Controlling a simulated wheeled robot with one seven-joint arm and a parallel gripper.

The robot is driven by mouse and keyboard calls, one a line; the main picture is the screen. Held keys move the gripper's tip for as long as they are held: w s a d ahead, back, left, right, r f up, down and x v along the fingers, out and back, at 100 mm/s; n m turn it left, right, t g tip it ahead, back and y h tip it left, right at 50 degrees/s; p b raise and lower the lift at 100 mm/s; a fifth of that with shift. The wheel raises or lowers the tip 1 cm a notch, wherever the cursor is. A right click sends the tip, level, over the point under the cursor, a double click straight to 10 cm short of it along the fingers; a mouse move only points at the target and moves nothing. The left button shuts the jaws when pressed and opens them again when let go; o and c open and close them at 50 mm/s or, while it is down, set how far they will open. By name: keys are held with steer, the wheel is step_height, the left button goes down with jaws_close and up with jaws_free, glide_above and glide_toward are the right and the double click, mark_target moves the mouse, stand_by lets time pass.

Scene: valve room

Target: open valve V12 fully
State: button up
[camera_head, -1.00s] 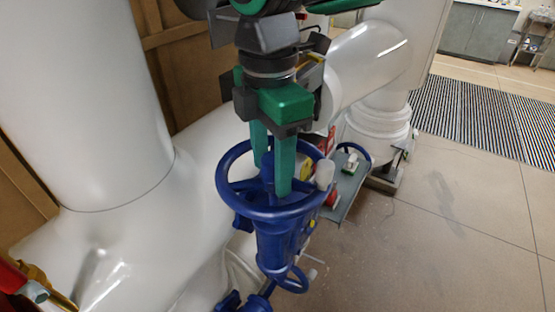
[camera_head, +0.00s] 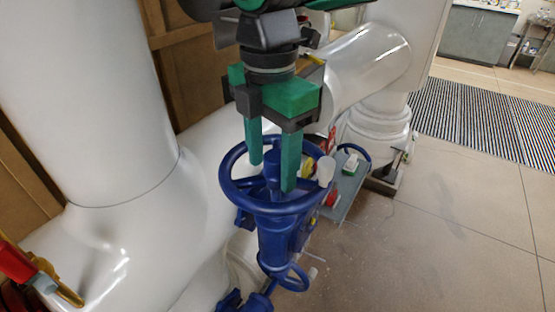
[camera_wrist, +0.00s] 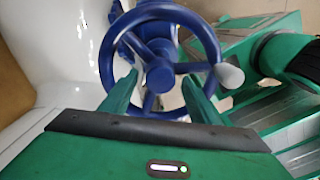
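A blue valve handwheel (camera_head: 270,208) with spokes and a central hub sits on a blue valve body (camera_head: 278,245). I see no readable V12 label. A pale grey knob (camera_head: 325,170) stands up from the rim's right side; it also shows in the wrist view (camera_wrist: 230,76). My gripper (camera_head: 273,176) points down over the wheel, its two green fingers apart with nothing held between them. In the wrist view the fingertips (camera_wrist: 160,80) lie on either side of the hub. I cannot tell whether the tips reach below the rim or touch a spoke.
Large white pipes (camera_head: 120,235) fill the left and run behind the valve. A grey plate (camera_head: 347,190) with small items is right of the wheel. A red and yellow handle (camera_head: 22,265) is at the lower left. Open floor (camera_head: 445,240) lies to the right.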

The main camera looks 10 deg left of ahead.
steer(key=shift+w+d+r, duration=0.3)
steer(key=shift+w+r, duration=0.15)
steer(key=shift+w, duration=0.1)
steer(key=shift+w+d+r, duration=0.3)
steer(key=shift+w+r, duration=0.15)
steer(key=shift+w, duration=0.05)
steer(key=shift+s+a+r, duration=0.1)
steer(key=shift+s+r, duration=0.15)
steer(key=shift+r, duration=0.25)
steer(key=shift+s+a+r, duration=0.1)
steer(key=shift+s+r, duration=0.1)
steer(key=shift+r, duration=0.65)
steer(key=shift+s+r, duration=0.15)
steer(key=shift+r, duration=0.65)
steer(key=shift+a, duration=0.1)
steer(key=shift+r, duration=2.95)
